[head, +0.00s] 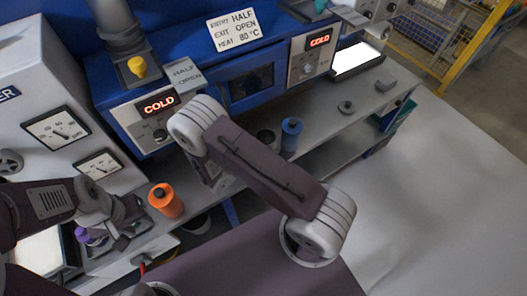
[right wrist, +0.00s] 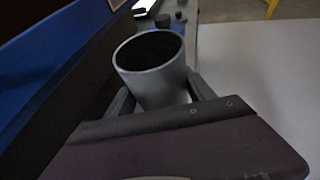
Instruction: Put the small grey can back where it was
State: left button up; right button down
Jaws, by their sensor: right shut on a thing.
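The small grey can (right wrist: 152,68) is upright or slightly tilted, with its dark open top toward the camera, in the right wrist view. My right gripper (right wrist: 160,98) is shut on it, one finger at each side. In the head view my right arm hides that gripper. A dark-topped can (head: 266,137) beside the arm appears to be the same can, its lower part hidden. My left gripper (head: 122,228) is above the bench at the left, near a purple item; whether its jaws are apart is unclear.
A blue can (head: 291,134) stands just right of the dark-topped one. An orange can (head: 165,200) stands left of my right arm. A small dark weight (head: 346,107) and a grey block (head: 386,84) sit on the bench (head: 325,122). The blue machine (head: 240,85) rises behind.

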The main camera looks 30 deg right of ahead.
jog(key=shift+w+a+f, duration=0.1)
jog(key=shift+w+f, duration=0.3)
jog(key=shift+w, duration=0.3)
notch_tip(320, 180, down, 4)
jog(key=shift+s+f, duration=0.1)
jog(key=shift+f, duration=0.1)
jog(key=shift+c, duration=1.8)
grip_release()
